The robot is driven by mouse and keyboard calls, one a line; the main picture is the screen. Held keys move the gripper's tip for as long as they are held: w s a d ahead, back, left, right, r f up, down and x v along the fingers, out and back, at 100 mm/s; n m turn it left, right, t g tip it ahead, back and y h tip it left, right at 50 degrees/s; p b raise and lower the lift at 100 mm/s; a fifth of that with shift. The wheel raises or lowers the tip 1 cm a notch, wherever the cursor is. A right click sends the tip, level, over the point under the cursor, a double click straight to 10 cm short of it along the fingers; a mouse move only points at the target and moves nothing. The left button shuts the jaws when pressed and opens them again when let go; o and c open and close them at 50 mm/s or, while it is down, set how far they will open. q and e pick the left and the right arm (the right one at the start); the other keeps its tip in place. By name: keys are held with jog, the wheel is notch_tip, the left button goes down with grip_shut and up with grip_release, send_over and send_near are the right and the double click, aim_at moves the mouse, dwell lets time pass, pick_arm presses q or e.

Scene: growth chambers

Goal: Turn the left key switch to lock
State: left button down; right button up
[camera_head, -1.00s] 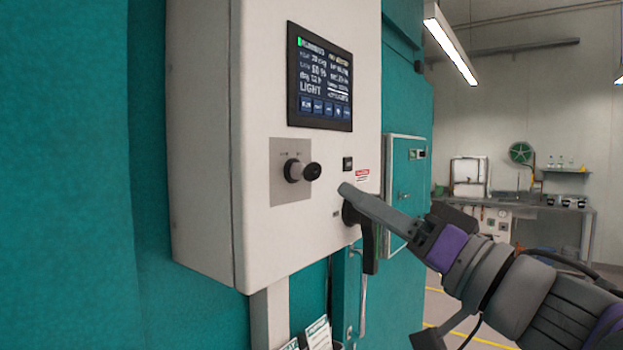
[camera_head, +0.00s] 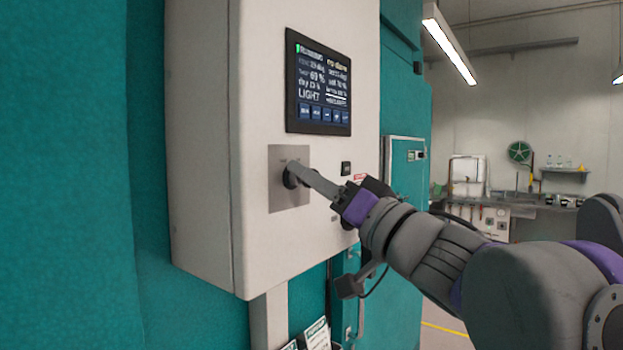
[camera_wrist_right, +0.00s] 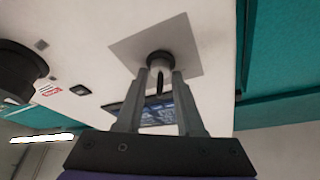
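The key switch (camera_head: 291,173) sits on a grey square plate (camera_head: 289,200) on the white control box, below the screen. In the right wrist view the key switch (camera_wrist_right: 159,61) has a dark collar and a pale barrel, with a thin dark key (camera_wrist_right: 159,84) seen nearly edge-on. The fingertips of my right gripper (camera_wrist_right: 159,76) stand either side of it, with a gap showing; contact is not clear. My left gripper is not in view.
The control box (camera_head: 285,262) carries a lit screen (camera_head: 318,82) above and a small black switch (camera_head: 346,168) to the right. A large black handle (camera_wrist_right: 20,70) shows at the left of the wrist view. Teal cabinet walls (camera_head: 65,180) stand around the box.

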grip_shut()
